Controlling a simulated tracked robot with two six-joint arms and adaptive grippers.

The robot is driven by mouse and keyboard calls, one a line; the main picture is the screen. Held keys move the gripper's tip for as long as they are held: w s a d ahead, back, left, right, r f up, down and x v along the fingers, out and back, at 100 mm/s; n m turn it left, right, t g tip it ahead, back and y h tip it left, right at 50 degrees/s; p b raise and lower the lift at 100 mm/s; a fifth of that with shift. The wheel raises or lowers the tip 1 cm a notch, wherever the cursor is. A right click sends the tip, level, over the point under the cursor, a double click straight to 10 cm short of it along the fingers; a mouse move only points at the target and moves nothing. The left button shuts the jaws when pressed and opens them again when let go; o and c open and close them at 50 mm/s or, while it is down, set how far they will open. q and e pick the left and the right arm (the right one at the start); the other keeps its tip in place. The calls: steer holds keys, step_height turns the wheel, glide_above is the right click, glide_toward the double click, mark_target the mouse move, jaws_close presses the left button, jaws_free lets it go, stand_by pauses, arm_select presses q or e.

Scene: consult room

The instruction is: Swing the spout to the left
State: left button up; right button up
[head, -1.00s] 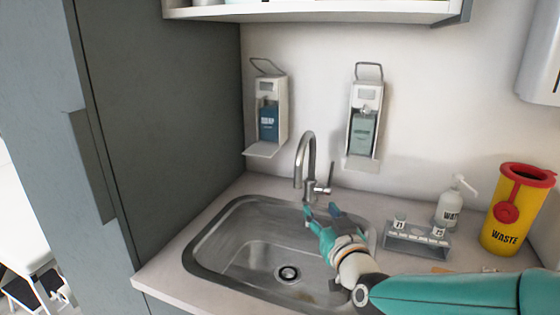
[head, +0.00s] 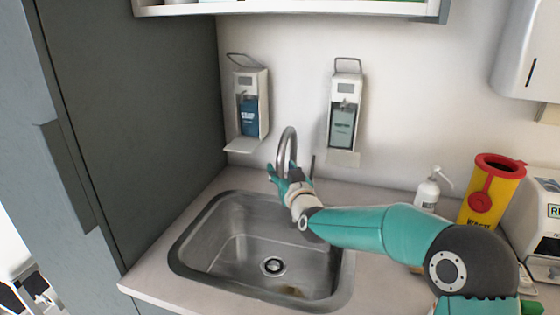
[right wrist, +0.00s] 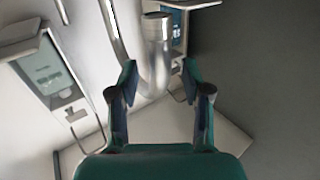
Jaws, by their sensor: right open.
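The chrome spout (head: 289,148) arches over the back of the steel sink (head: 190,235). Its hooked end shows close up in the right wrist view (right wrist: 156,55). My right gripper (head: 277,173) is at the spout, its fingers covering the lower part of it in the head view. In the right wrist view the gripper (right wrist: 158,85) is open, with a teal finger on each side of the spout's end. I cannot tell whether either finger touches it. The tap's lever (head: 313,167) stands just right of the spout. My left gripper is not in view.
A soap dispenser (head: 250,115) and a second dispenser (head: 343,125) hang on the wall behind. A pump bottle (head: 428,190) and a yellow waste bin (head: 490,195) stand at the right. A tall grey cabinet (head: 130,120) closes off the left side.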

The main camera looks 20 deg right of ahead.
steer(key=shift+w, duration=1.2)
steer(key=shift+c, duration=0.4)
jaws_close()
